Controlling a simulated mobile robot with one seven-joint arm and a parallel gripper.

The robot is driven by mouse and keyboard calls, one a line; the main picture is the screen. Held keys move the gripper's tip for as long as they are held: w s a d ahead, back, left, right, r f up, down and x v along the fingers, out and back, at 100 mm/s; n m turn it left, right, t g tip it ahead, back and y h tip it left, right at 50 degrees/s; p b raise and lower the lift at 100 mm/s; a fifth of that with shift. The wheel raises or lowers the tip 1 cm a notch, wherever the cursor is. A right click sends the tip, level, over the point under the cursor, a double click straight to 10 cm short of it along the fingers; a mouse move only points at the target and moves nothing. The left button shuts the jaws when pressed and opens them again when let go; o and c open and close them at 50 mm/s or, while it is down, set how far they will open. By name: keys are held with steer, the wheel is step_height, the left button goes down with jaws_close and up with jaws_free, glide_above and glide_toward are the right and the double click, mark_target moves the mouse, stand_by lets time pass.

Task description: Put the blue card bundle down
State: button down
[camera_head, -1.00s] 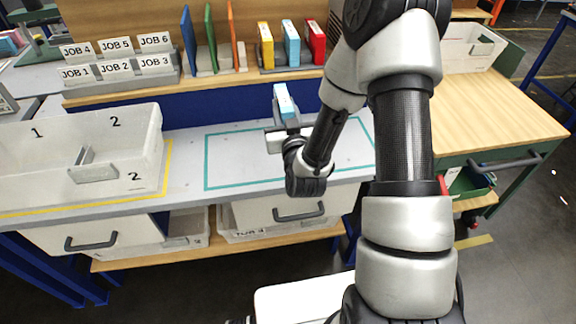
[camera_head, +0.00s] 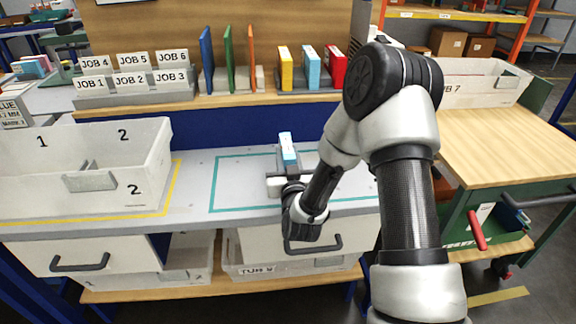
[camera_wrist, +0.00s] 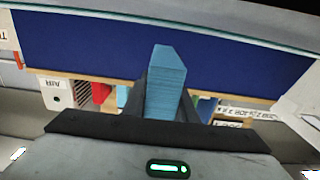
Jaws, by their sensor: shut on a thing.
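The blue card bundle (camera_head: 288,150) is upright in my gripper (camera_head: 287,178) above the grey worktop, inside the teal outline (camera_head: 213,190) as seen in the head view. In the wrist view the bundle (camera_wrist: 166,80) shows as a stack of light blue cards between the two dark fingers of my gripper (camera_wrist: 163,100). The fingers are shut on its sides. Whether its lower end touches the worktop (camera_head: 195,165) cannot be told.
A white two-compartment bin (camera_head: 150,170) stands on the left inside a yellow outline. Yellow, blue and red bundles (camera_head: 312,68) stand on the back shelf beside coloured dividers (camera_head: 228,60). Worktop inside the teal outline is mostly clear.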

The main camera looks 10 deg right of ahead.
steer(key=shift+f, duration=1.3)
steer(key=shift+f+b, duration=0.2)
steer(key=shift+b, duration=0.2)
steer(key=c, duration=1.9)
jaws_free()
steer(key=o, duration=0.5)
steer(key=shift+c, duration=0.2)
steer(key=shift+r, duration=0.1)
